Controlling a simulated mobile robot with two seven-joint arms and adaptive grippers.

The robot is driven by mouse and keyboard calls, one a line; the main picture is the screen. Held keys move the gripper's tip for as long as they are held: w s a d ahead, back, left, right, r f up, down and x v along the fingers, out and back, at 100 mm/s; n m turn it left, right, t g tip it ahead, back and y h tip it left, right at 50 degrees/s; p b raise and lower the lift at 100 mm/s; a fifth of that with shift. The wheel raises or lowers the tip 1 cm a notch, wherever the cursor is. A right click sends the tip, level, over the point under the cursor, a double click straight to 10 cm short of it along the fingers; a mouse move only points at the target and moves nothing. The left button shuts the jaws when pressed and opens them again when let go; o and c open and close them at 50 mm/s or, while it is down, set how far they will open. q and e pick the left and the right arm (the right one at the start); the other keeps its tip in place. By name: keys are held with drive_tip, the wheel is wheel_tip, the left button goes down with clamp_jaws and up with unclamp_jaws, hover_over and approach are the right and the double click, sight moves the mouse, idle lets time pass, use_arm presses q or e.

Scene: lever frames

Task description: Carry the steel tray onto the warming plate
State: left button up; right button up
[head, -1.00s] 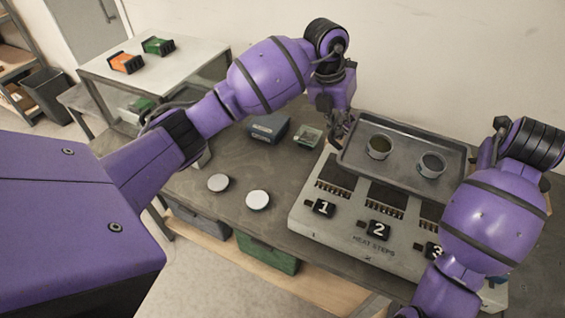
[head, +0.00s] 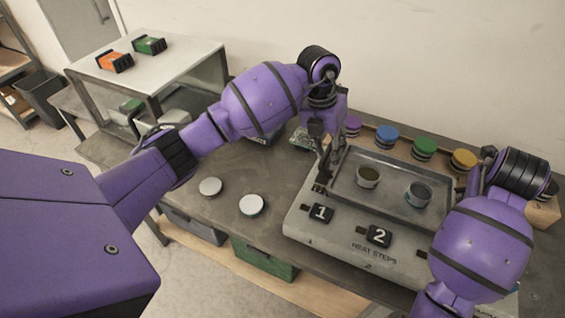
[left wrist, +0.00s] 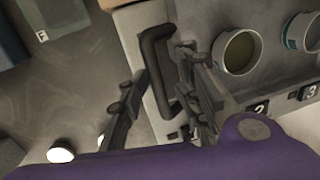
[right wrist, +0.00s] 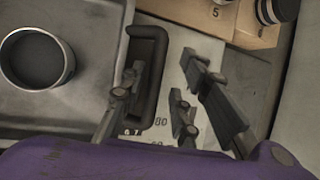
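The steel tray (head: 385,217) lies level over the grey warming plate (head: 325,236), which is marked HEAT STEPS, and appears to rest on it. Two metal cups stand in the tray: one with olive contents (head: 368,177), one greyish (head: 418,194). My left gripper (head: 325,165) is at the tray's left end. In the left wrist view its fingers (left wrist: 160,68) are apart, with the dark tray handle (left wrist: 156,72) between them. In the right wrist view my right gripper's fingers (right wrist: 160,75) are spread around the other handle (right wrist: 152,62). My right arm hides this end in the head view.
Several coloured round stacks, including blue (head: 386,137) and yellow (head: 463,160), stand behind the tray. Two white-topped discs (head: 210,187) (head: 252,205) lie on the table (head: 185,215) to the left. A side table (head: 165,70) holds orange and green blocks.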

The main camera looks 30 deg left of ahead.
drive_tip(key=shift+r, duration=0.1)
drive_tip(key=shift+s+a+r, duration=0.1)
drive_tip(key=shift+a+r, duration=0.05)
drive_tip(key=shift+r, duration=0.05)
use_arm(q)
wheel_tip(320, 180, up, 11)
drive_tip(key=a, duration=0.2)
drive_tip(key=shift+s+r, duration=0.2)
drive_tip(key=shift+s, duration=0.2)
use_arm(e)
drive_tip(key=v, duration=1.1)
drive_tip(key=shift+s+r, duration=0.15)
drive_tip(key=shift+r, duration=0.05)
use_arm(q)
drive_tip(key=shift+a+f, duration=0.1)
